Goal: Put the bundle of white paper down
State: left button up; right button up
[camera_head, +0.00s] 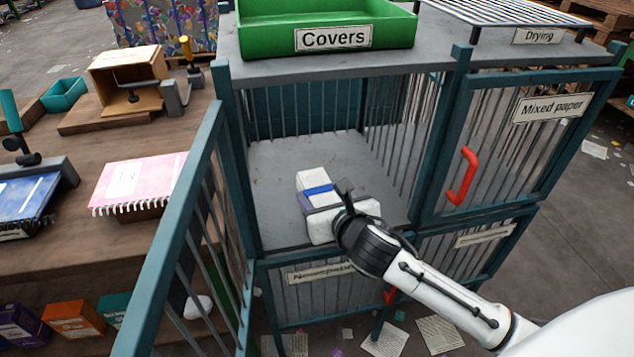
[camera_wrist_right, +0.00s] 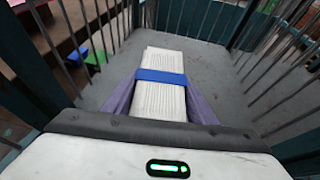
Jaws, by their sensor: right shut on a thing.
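The bundle of white paper (camera_head: 312,181) has a blue band around its middle. It is inside the open upper compartment of the barred cage (camera_head: 290,160), over the grey floor near the front. My right gripper (camera_head: 322,196) reaches in from the front and is shut on the bundle. In the right wrist view the bundle (camera_wrist_right: 163,57) lies between the two purple-grey fingers and points into the compartment. I cannot tell whether it touches the floor. My left gripper is not in view.
The barred door (camera_head: 190,235) stands open at the left. The "Mixed paper" door (camera_head: 525,140) with a red handle is shut at the right. A green "Covers" tray (camera_head: 330,15) sits on top. A pink notebook (camera_head: 135,185) lies on the wooden bench. The compartment's floor behind the bundle is clear.

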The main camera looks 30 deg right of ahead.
jog(key=w+d+r+m+h+b, duration=0.1)
jog(key=w+d+r, duration=0.15)
jog(key=w, duration=0.25)
jog(key=w+d+r+h, duration=0.1)
jog(key=w+d+r, duration=0.15)
jog(key=w, duration=0.25)
jog(key=f, duration=0.1)
jog(key=f+b, duration=0.1)
jog(key=f, duration=0.3)
jog(key=shift+w+d, duration=0.25)
jog(key=shift+d, duration=0.05)
notch_tip(320, 180, down, 5)
jog(key=shift+r+b, duration=0.15)
jog(key=shift+b, duration=0.8)
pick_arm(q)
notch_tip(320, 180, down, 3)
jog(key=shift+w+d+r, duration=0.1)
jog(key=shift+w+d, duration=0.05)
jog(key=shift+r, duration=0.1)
pick_arm(e)
jog(key=shift+f, duration=0.35)
